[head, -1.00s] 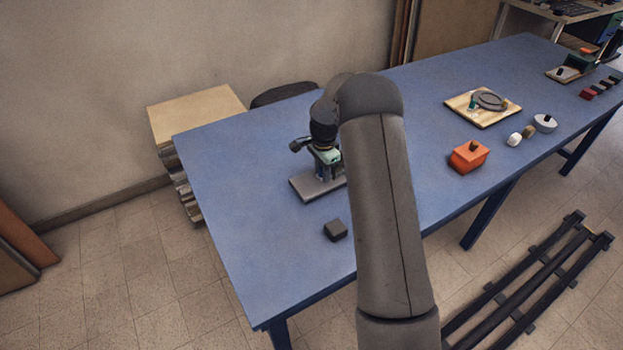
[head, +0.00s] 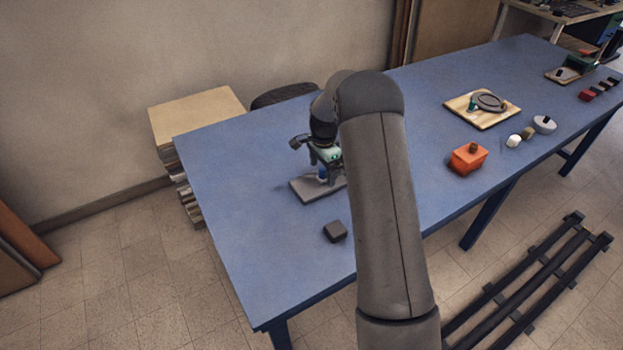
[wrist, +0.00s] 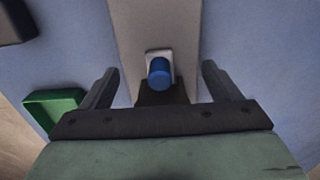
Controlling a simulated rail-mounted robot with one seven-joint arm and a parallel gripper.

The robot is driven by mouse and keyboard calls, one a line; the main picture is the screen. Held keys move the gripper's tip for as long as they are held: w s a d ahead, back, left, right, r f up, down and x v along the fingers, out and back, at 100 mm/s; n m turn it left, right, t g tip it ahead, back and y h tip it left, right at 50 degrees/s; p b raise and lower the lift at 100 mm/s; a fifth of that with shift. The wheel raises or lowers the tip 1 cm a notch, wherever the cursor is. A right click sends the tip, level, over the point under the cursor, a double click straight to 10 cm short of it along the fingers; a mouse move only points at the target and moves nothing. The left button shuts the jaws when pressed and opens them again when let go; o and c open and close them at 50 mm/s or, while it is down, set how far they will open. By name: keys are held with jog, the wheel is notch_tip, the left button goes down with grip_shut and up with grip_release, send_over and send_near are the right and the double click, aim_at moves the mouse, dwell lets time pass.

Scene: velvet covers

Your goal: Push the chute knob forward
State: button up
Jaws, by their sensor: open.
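The chute knob appears to be the blue cylinder (wrist: 159,72) on a small light block, on a grey base strip (wrist: 154,22) in the wrist view. In the head view a bit of blue (head: 322,173) shows under my gripper, above the grey base plate (head: 306,189). My gripper (wrist: 160,80) is open, with one finger to each side of the knob and clear gaps between. Whether the fingers reach down to the knob's height I cannot tell. My arm hides the right part of the base plate in the head view.
A green tray (wrist: 54,106) lies left of the gripper in the wrist view. A dark block (head: 335,231) sits in front of the base plate. An orange box (head: 468,158) and a wooden board (head: 482,109) stand farther right. The blue table's left part (head: 235,185) is clear.

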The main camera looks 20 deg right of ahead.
jog(key=shift+r+p, duration=1.1)
jog(key=shift+r, duration=1.6)
jog(key=s+a+r+n, duration=0.3)
jog(key=s+r+n, duration=0.1)
jog(key=s+r, duration=0.45)
jog(key=s+a+r+n, duration=0.2)
jog(key=s+n, duration=0.3)
jog(key=s, duration=1)
jog(key=s+a+r+n, duration=0.2)
jog(key=s+r+n, duration=0.2)
jog(key=s, duration=1.1)
jog(key=shift+a+n+t, duration=0.15)
jog(key=shift+n+t, duration=0.15)
jog(key=shift+n, duration=0.7)
